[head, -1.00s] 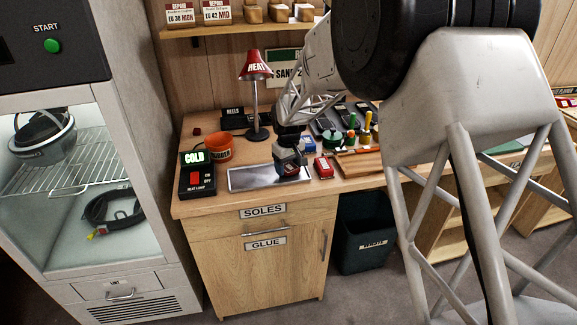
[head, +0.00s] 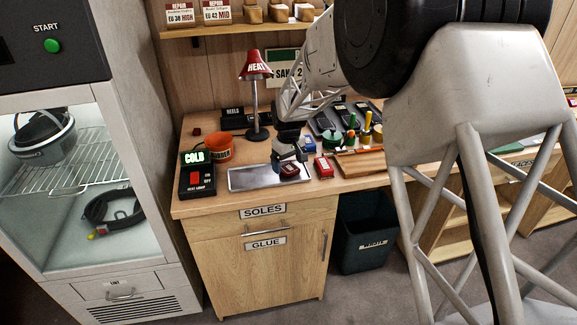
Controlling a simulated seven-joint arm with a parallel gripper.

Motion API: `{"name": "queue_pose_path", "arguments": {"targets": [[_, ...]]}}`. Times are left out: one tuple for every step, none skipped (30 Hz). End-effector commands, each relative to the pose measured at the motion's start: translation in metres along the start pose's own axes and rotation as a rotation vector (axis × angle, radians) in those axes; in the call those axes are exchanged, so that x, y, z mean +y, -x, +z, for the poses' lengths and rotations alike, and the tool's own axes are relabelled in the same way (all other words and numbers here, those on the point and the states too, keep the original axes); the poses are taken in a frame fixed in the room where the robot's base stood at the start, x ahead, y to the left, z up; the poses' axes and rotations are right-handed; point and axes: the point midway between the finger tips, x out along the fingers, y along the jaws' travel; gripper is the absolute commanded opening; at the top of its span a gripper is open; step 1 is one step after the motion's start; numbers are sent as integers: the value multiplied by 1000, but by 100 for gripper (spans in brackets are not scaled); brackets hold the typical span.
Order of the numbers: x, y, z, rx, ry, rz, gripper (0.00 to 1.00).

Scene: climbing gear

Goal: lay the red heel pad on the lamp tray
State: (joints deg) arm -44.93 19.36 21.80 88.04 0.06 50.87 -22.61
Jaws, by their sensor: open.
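The red heel pad (head: 290,171) is a small dark red block with a pale mark on top. It lies at the right end of the flat silver lamp tray (head: 245,180) on the workbench. My gripper (head: 289,163) is open, its fingers spread just above and around the pad. At this size I cannot tell whether a finger still touches it. The red-shaded heat lamp (head: 255,68) stands behind the tray.
A red box with a pale label (head: 324,167) stands close to the right of the tray. The heat lamp switch box (head: 197,176), reading COLD, is at the left, with an orange pot (head: 219,147) behind. Tools and bottles crowd the right.

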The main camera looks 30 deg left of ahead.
Motion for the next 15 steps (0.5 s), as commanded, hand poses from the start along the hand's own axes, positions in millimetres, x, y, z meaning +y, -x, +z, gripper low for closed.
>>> {"name": "queue_pose_path", "arguments": {"targets": [[0,7,0,2,0,1,90],[0,11,0,2,0,1,90],[0,17,0,3,0,1,90],[0,21,0,3,0,1,90],[0,26,0,2,0,1,90],[0,32,0,2,0,1,90],[0,37,0,2,0,1,90],[0,42,0,3,0,1,90],[0,49,0,3,0,1,90],[0,54,0,2,0,1,90],[0,59,0,3,0,1,90],[0,66,-1,4,0,2,90],[0,70,-1,4,0,2,90],[0,74,0,3,0,1,90],[0,80,0,2,0,1,90]]}}
